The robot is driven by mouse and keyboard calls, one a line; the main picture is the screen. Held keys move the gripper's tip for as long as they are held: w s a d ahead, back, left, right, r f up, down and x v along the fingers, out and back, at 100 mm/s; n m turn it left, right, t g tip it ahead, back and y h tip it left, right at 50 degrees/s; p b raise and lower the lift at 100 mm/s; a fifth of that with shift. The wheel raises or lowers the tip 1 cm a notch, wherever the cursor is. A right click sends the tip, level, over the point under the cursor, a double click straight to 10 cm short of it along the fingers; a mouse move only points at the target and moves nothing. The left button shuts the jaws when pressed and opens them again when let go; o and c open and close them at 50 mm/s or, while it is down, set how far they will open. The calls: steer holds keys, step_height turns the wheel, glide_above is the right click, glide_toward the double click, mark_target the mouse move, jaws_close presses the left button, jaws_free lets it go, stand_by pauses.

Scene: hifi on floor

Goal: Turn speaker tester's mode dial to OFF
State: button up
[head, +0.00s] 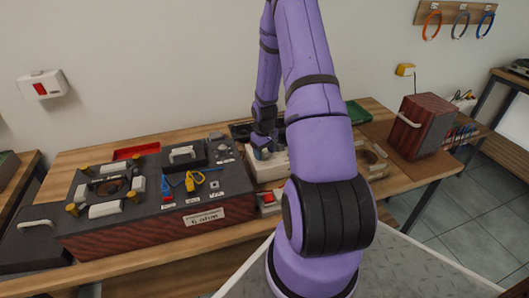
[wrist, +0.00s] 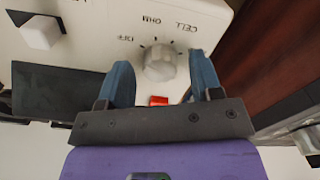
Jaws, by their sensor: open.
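The speaker tester (wrist: 90,30) is a cream box, seen upside down from above in the wrist view. Its mode dial (wrist: 160,62) is a round pale knob with the labels OFF, OHM and CELL around it. Which label the dial points to is not clear. My gripper (wrist: 159,74) is open, with one blue finger on each side of the dial; whether they touch it cannot be told. In the head view, my gripper (head: 264,151) is low over the cream tester (head: 262,170), and the arm hides part of the tester and the dial.
A large dark speaker box (head: 150,222) with clamps, cables and a label stands left on the wooden bench. A reddish cabinet (head: 423,128) with a handle stands at right. In the wrist view, a white square button (wrist: 40,33) and a red part (wrist: 159,100) are near the dial.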

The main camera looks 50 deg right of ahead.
step_height(320, 180, up, 11)
steer(key=shift+f, duration=0.2)
stand_by(0.3)
stand_by(0.4)
step_height(320, 180, up, 12)
steer(key=h, duration=0.1)
glide_above(264, 153)
steer(key=w+a, duration=0.1)
steer(key=a, duration=0.6)
steer(key=s+a+r+t, duration=0.2)
steer(key=s+a+r, duration=0.1)
steer(key=a+r, duration=0.75)
steer(key=s+a+r+t, duration=0.1)
steer(key=s+a+r, duration=0.4)
steer(key=s, duration=0.3)
steer(key=s+a+r+n+t+y, duration=0.1)
steer(key=s+a+r+t, duration=0.1)
steer(key=s+a+r, duration=0.4)
steer(key=s+a, duration=0.2)
steer(key=shift+s+n, duration=0.3)
steer(key=shift+s, duration=0.05)
